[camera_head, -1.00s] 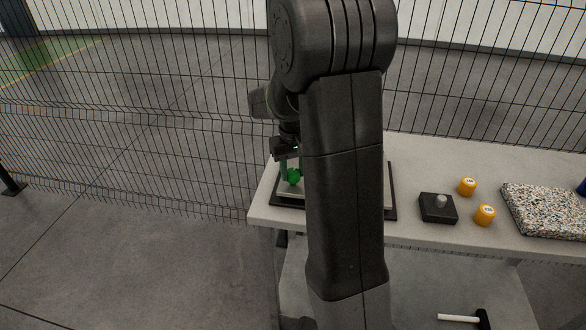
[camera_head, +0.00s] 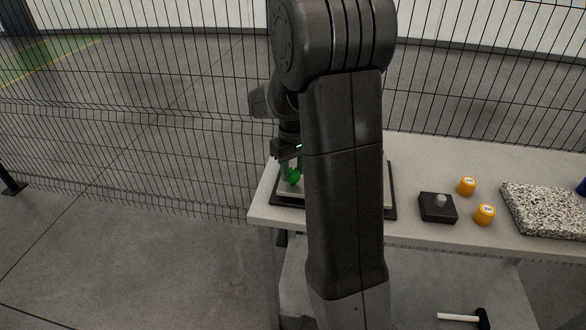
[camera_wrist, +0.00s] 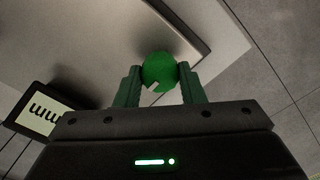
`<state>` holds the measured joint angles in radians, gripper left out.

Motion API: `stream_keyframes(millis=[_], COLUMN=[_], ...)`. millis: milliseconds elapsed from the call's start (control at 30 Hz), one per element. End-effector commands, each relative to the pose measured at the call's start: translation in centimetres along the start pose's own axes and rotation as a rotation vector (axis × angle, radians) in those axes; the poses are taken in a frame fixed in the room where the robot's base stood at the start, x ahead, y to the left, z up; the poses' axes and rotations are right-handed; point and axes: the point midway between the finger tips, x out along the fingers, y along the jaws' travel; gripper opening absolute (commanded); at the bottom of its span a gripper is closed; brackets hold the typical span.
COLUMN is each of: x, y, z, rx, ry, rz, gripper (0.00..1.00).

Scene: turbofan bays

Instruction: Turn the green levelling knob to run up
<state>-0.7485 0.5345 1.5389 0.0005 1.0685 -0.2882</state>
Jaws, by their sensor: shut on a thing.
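The green levelling knob (camera_wrist: 160,72) is round with a pale notch at its lower edge in the wrist view. It sits between the two fingers of my gripper (camera_wrist: 160,88), which is shut on it. In the head view the green knob (camera_head: 293,178) shows at the left end of the table, beside a pale plate on a dark base (camera_head: 290,203). My gripper (camera_head: 290,160) is over it from above. My arm hides much of the plate and its middle. A small display (camera_wrist: 42,113) with dark marks shows at the left in the wrist view.
On the table (camera_head: 430,155), right of my arm, are a black block with a grey knob (camera_head: 438,208), two orange weights (camera_head: 467,186) (camera_head: 484,215) and a speckled slab (camera_head: 545,210). A hammer (camera_head: 465,318) lies below. A mesh fence (camera_head: 150,130) stands behind.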

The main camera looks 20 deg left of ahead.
Motion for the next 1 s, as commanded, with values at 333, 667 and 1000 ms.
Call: stream_keyframes(millis=[333,667,1000], x=[-0.1,-2.9,-10.5], y=[0.0,0.0,0.0], z=[0.0,-0.1,-0.1], rx=[-0.001,0.0,-0.001], ry=[0.001,0.006,0.006], rz=[0.001,0.002,0.003], gripper=[0.57,0.57,0.57])
